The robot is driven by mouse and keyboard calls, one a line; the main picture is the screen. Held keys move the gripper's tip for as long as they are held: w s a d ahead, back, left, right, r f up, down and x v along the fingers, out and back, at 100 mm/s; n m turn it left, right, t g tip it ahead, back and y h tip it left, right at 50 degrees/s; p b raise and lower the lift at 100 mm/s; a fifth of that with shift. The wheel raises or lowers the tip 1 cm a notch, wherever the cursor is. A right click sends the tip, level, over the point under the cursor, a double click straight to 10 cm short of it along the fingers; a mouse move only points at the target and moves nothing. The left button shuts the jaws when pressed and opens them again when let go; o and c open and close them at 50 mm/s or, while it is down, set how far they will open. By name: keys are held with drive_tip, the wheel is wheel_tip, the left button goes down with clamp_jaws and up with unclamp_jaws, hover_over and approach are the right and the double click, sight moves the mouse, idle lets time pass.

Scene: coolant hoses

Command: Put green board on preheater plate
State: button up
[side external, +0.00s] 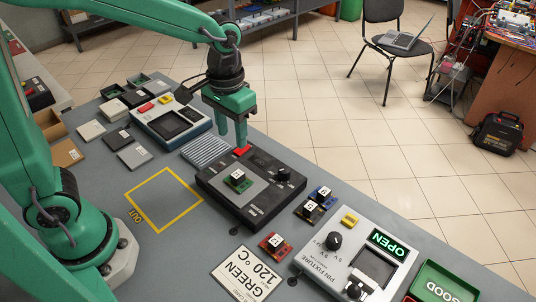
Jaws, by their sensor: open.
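The green board (238,178), with a pale chip on top, lies on the grey plate (221,192) of the dark preheater (252,211). It looks flat on the plate, near its middle. My gripper (240,145) points down at the preheater's far left edge, behind the board and apart from it. It is open and holds nothing that I can see. A red part (242,151) shows right at its fingertip; I cannot tell whether they touch. A black knob (283,174) stands on the preheater's right part.
A card reading GREEN 120 °C (246,273) lies in front. Red (275,244), dark (308,211) and blue (321,194) boards lie right of the preheater. The pin fixture (345,248) shows OPEN. The yellow OUT square (164,200) is empty. A GOOD bin (445,282) stands front right.

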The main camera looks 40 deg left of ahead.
drive_tip(key=s+a+r+t, duration=0.2)
drive_tip(key=s+a+r, duration=0.1)
drive_tip(key=s+a, duration=0.1)
drive_tip(key=s+a+r+t, duration=0.3)
drive_tip(key=s+a, duration=0.1)
drive_tip(key=s, duration=0.3)
drive_tip(key=shift+s+a+r, duration=0.25)
drive_tip(key=shift+s+r, duration=0.05)
drive_tip(key=shift+r, duration=0.05)
